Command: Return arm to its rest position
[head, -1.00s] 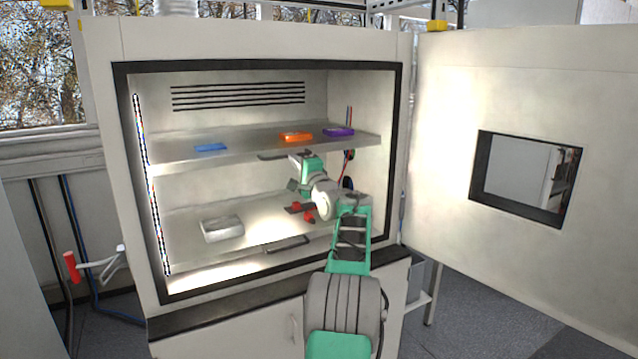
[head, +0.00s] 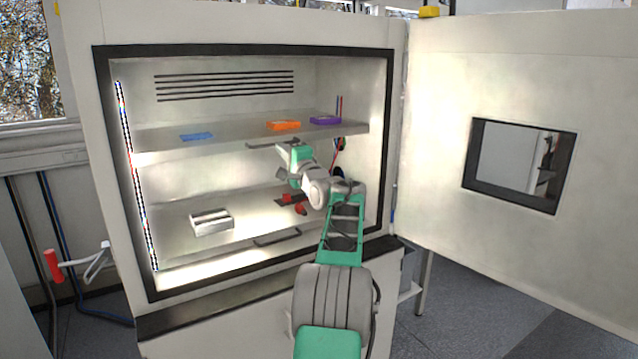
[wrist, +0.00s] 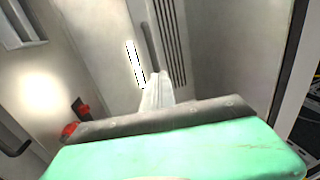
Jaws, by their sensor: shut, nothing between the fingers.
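My arm (head: 340,235) reaches up from the bottom of the head view into the open cabinet (head: 225,170). My gripper (head: 285,180) is in front of the space between the two shelves, left of the wrist, and is small there. In the wrist view the fingers of my gripper (wrist: 157,85) are together with nothing between them. They point toward the cabinet's inner wall and touch nothing that I can see.
The upper shelf (head: 230,140) holds blue (head: 196,136), orange (head: 284,125) and purple (head: 325,120) items. A grey-white tray (head: 211,222) and red parts (head: 300,209) are on the lower shelf (head: 180,252). The cabinet door (head: 440,100) stands open on the right.

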